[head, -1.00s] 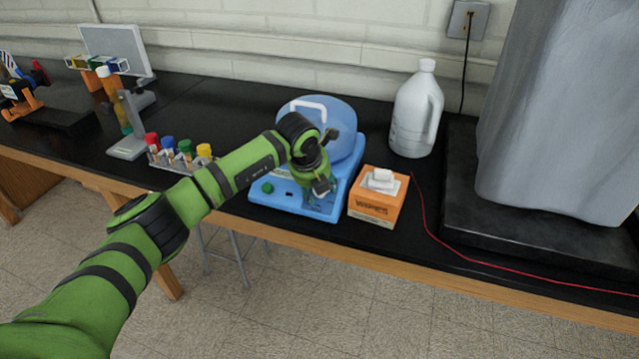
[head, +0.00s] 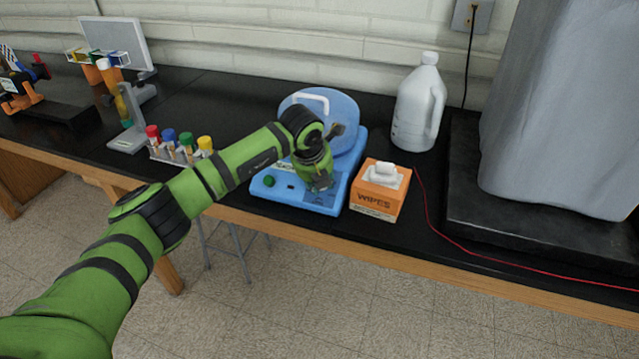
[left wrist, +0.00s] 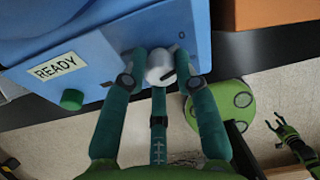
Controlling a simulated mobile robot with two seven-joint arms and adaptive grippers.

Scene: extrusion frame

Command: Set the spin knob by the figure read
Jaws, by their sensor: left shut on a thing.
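The blue centrifuge (head: 322,202) stands on the black bench, its round lid with a white handle (head: 309,98) down. In the left wrist view its front panel shows a label reading READY (left wrist: 57,68), a green button (left wrist: 72,99) and a pale round spin knob (left wrist: 161,66) with a dark mark. My left gripper (head: 320,185) is at the right of the front panel. In the left wrist view its fingers (left wrist: 160,76) are closed around the knob, one on each side. My right gripper (left wrist: 273,120) shows small in the left wrist view, away from the bench, fingers apart.
An orange wipes box (head: 376,198) stands close to the right of the centrifuge. A white jug (head: 417,108) is behind it. A rack of capped tubes (head: 178,155) stands to the left. A red cord (head: 470,254) runs along the bench's right front.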

